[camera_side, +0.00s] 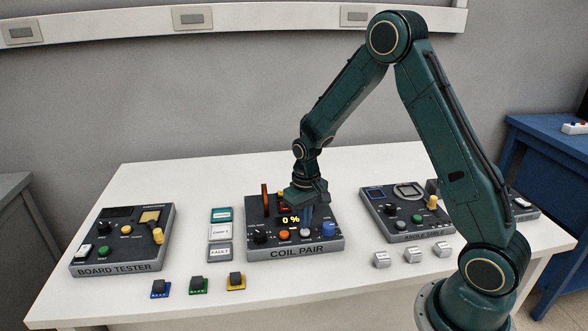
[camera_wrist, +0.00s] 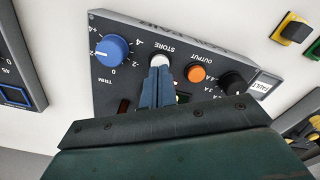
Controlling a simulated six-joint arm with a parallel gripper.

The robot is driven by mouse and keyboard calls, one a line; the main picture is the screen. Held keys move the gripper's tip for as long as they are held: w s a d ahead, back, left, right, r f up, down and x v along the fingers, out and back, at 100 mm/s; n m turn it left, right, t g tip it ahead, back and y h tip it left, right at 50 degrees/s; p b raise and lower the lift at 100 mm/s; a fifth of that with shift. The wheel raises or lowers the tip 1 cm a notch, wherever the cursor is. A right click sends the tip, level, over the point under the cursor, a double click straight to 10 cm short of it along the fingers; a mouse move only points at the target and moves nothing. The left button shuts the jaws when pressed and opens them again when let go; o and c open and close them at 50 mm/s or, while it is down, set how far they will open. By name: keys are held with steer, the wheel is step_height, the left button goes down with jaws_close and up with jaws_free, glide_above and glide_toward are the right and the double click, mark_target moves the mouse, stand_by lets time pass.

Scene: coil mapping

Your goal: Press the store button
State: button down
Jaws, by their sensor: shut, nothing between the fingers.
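The coil pair panel (camera_side: 294,252) stands in the middle of the white table, its display (camera_side: 291,220) reading 0 %. The white store button (camera_wrist: 160,60) sits by its STORE label in the wrist view; it also shows near the panel's front edge in the side view (camera_side: 306,233). My gripper (camera_side: 306,228) is shut and empty, pointing down over the panel. In the wrist view its blue-grey fingertips (camera_wrist: 158,69) overlap the edge of the store button. I cannot tell whether they touch it.
On the panel, the orange output button (camera_wrist: 194,73) and blue trim knob (camera_wrist: 113,49) flank the store button. A black knob (camera_wrist: 233,83) is beyond the orange button. The board tester (camera_side: 122,266) stands at left; several small grey blocks (camera_side: 412,255) lie at right.

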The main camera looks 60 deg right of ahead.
steer(key=shift+f, duration=0.8)
stand_by(0.4)
steer(key=shift+r, duration=3.25)
steer(key=shift+s+a+r, duration=0.1)
steer(key=shift+r, duration=0.15)
step_height(320, 180, up, 8)
steer(key=t, duration=0.1)
glide_above(305, 231)
steer(key=s+a, duration=0.3)
steer(key=s, duration=0.1)
steer(key=s+a+r+n+t, duration=0.1)
steer(key=s+a+r+t, duration=0.15)
steer(key=s+r, duration=0.35)
steer(key=s+a+r+n+t, duration=0.2)
steer(key=s+r, duration=0.3)
steer(key=s, duration=0.7)
steer(key=shift+s+a+r, duration=0.2)
steer(key=shift+s+a, duration=0.05)
steer(key=shift+a, duration=0.45)
